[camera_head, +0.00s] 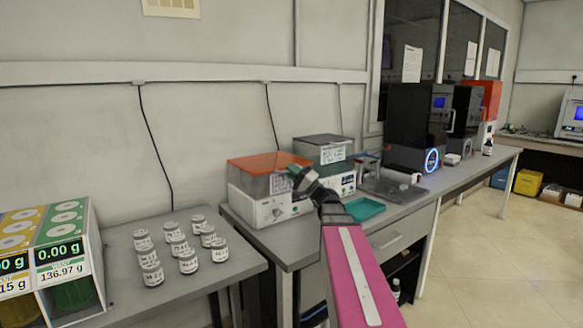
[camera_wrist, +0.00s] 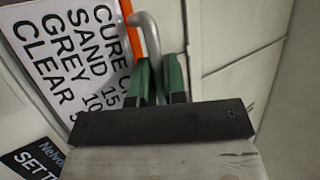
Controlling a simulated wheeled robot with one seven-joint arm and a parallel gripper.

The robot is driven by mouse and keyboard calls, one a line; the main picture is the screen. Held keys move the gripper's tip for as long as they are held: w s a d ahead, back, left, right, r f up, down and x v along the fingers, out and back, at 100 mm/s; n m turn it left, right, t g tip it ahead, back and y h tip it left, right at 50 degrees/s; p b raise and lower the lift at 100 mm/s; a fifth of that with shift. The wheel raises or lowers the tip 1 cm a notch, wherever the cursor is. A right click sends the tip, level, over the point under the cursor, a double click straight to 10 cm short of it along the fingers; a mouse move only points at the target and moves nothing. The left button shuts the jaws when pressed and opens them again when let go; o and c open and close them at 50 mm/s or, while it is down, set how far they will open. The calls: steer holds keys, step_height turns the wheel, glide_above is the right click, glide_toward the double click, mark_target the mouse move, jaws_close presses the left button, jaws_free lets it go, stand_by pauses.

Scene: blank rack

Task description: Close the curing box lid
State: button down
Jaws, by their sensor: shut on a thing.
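The curing box (camera_head: 250,208) is a white box with an orange lid (camera_head: 262,161) on the left end of the long bench. The lid lies over the box top, roughly level; I cannot tell whether a gap remains. My gripper (camera_head: 299,174) is at the lid's front right edge. In the wrist view its green fingers (camera_wrist: 158,78) are closed around the grey bar handle (camera_wrist: 152,38), beside the lid's orange edge (camera_wrist: 127,10) and a printed label (camera_wrist: 72,45). The fingers hide part of the handle.
A second box with a dark lid (camera_head: 321,140) stands close behind to the right. A teal tray (camera_head: 366,209) lies at the bench front by my arm. Several labelled jars (camera_head: 188,262) stand on the left table. Dark machines (camera_head: 413,125) stand farther right.

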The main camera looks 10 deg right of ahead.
steer(key=shift+f, duration=0.3)
steer(key=c, duration=1.5)
jaws_free()
steer(key=shift+o, duration=0.2)
steer(key=v, duration=1.1)
steer(key=shift+r, duration=0.1)
